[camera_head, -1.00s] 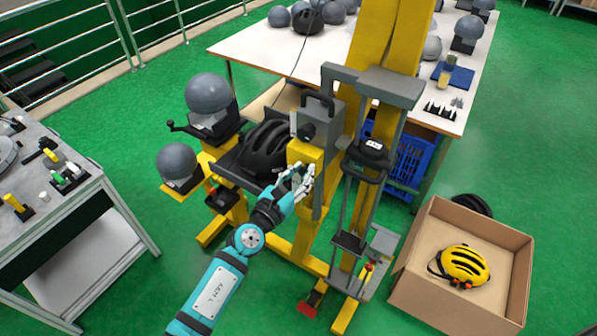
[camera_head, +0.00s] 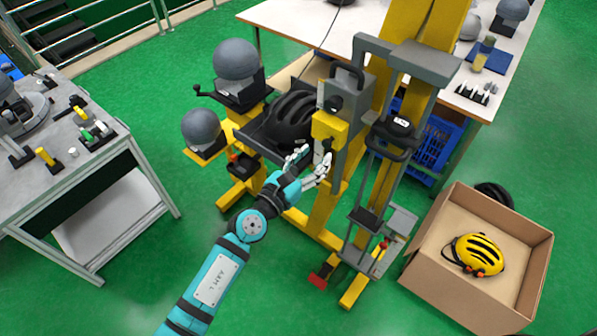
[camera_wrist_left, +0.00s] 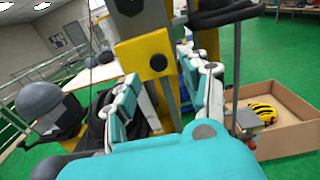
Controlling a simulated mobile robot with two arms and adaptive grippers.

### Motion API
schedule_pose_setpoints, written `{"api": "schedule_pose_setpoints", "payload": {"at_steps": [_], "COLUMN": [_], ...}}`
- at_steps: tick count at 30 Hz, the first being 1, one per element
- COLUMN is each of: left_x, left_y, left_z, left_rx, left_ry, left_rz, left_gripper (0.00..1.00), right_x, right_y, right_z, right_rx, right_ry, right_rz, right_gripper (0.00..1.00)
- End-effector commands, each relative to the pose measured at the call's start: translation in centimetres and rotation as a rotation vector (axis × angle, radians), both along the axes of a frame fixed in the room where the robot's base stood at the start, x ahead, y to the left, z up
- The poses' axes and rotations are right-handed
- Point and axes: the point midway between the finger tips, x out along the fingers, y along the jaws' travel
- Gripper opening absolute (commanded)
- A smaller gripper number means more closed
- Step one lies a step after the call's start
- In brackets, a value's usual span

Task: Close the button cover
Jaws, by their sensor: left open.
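A yellow box (camera_head: 330,126), which seems to bear the button cover, is mounted on the grey housing of the tower. I cannot tell clearly whether the cover is open or shut. In the left wrist view the yellow box (camera_wrist_left: 146,56) is ahead, with a dark round spot on its face. My left gripper (camera_head: 316,160) is open and empty, just below and in front of the box. Its white-tipped fingers also show in the left wrist view (camera_wrist_left: 168,80), spread on either side below the box. My right gripper is not in view.
A black helmet (camera_head: 290,120) sits beside the yellow box on the tower's carriage. Grey headforms (camera_head: 236,62) stand to its left. A cardboard box (camera_head: 430,262) with a yellow helmet (camera_head: 478,254) lies on the floor at right. A grey workbench (camera_head: 95,185) stands at left.

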Motion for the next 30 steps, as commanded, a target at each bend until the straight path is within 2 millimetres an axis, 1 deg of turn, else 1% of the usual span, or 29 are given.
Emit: {"api": "schedule_pose_setpoints", "payload": {"at_steps": [1, 6, 11, 15, 30], "left_x": [-0.9, -3.3, -4.7, -5.0, -5.0], "left_y": [0.9, 3.0, 4.2, 4.5, 4.5], "left_z": [-0.1, -0.1, 0.0, 0.0, -0.1], "left_rx": [0.001, 0.002, 0.001, 0.000, -0.003], "left_ry": [0.001, 0.001, -0.001, 0.000, 0.004], "left_rz": [0.001, -0.001, -0.001, -0.001, 0.000], "left_gripper": [0.46, 0.46, 0.46, 0.46, 0.46], "right_x": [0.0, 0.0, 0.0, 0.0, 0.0], "right_y": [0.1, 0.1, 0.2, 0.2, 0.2], "right_z": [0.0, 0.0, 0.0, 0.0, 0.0], "right_rx": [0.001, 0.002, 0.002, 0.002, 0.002], "right_ry": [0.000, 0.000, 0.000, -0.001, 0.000], "right_rz": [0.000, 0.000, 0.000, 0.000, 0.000], "right_gripper": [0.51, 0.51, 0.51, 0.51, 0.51]}}
